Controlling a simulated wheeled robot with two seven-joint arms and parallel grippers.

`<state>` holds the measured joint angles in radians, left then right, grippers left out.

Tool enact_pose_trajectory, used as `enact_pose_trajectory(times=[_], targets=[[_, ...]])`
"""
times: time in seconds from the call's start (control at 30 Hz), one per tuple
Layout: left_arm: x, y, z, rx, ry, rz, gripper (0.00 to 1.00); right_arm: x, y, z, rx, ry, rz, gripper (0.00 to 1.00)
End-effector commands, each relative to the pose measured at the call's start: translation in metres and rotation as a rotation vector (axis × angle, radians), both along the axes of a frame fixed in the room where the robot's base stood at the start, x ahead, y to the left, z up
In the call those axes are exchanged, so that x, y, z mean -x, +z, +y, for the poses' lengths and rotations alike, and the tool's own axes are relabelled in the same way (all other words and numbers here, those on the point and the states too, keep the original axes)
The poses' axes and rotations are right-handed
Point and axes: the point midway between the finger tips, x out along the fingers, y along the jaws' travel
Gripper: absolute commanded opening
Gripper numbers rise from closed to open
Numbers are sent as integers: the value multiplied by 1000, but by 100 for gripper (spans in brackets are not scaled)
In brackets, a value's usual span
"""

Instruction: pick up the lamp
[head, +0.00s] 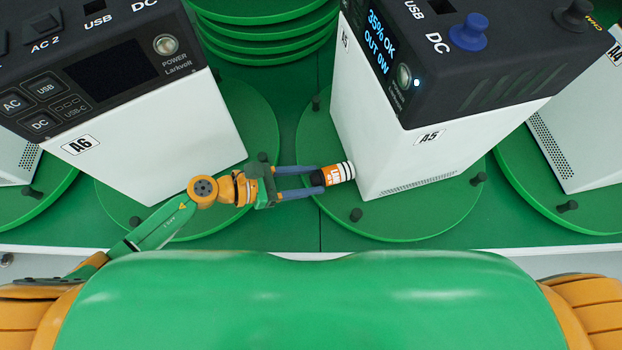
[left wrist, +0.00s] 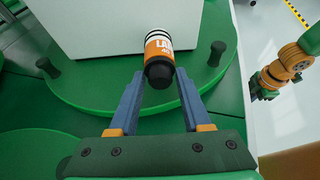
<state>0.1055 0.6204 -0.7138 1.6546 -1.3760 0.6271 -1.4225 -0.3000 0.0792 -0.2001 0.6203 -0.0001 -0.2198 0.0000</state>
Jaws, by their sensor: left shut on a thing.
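The lamp (head: 340,173) is a small cylinder with an orange label, black and white bands and a black end. In the left wrist view the lamp (left wrist: 160,48) sits between the tips of my two blue fingers. My left gripper (head: 316,179) is shut on it, at the near left corner of the white unit marked A5 (head: 440,145). The lamp is over the green turntable (head: 400,222); I cannot tell if it touches it. In the left wrist view part of my right arm shows at the right edge; its fingers cannot be made out.
Unit A6 (head: 150,155) stands on a turntable to the left of my left gripper. Short dark pegs (head: 355,215) stand on the turntables. Another white unit (head: 585,140) is at the right, and stacked green discs (head: 270,40) are at the back.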

Motion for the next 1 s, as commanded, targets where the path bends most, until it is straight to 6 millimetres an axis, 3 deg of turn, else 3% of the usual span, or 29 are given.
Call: enact_pose_trajectory(times=[0.1,0.3,0.7,1.0], targets=[[16,34,-5,0,-5,-1,0,0,19,0,0,0,0,0],[51,80,-17,3,-3,-1,0,0,51,0,0,0,-1,0],[123,106,-41,4,0,4,0,0,84,0,0,0,0,0],[133,107,-44,2,1,-1,0,0,85,0,0,0,1,0]])
